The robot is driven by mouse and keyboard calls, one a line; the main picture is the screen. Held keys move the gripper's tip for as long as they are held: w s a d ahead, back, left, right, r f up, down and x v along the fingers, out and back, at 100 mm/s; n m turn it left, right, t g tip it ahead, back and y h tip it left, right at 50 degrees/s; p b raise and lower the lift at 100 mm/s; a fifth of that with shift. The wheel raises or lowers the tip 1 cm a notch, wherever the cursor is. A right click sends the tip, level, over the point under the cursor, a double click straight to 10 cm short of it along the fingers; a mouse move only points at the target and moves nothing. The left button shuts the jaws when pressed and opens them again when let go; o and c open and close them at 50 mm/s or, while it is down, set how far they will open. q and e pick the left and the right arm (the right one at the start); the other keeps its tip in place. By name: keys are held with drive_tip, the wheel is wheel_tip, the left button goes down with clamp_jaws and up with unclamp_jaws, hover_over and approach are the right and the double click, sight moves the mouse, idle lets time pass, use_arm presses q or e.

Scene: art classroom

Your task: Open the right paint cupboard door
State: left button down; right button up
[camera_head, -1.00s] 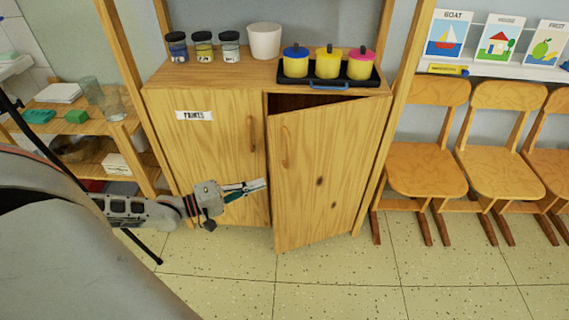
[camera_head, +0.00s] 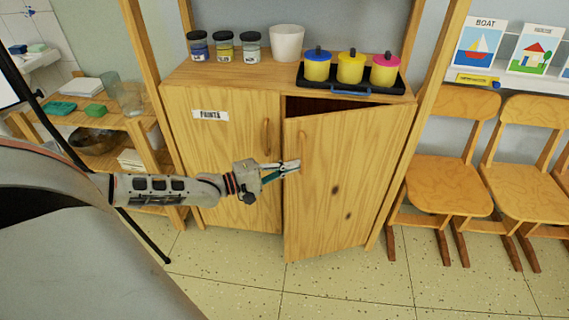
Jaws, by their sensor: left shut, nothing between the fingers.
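The wooden paint cupboard has a left door (camera_head: 225,160) with a "PAINTS" label, which is closed. The right door (camera_head: 345,185) is ajar, its left edge swung out towards me and a dark gap (camera_head: 315,106) showing along its top. My left gripper (camera_head: 296,166) is shut and empty. My right gripper is not in view.
On the cupboard top are paint jars (camera_head: 224,46), a white pot (camera_head: 287,42) and a dark tray (camera_head: 393,91) with yellow lidded pots. A low shelf (camera_head: 95,118) stands left and wooden chairs (camera_head: 446,185) stand right. The floor (camera_head: 345,290) in front is clear.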

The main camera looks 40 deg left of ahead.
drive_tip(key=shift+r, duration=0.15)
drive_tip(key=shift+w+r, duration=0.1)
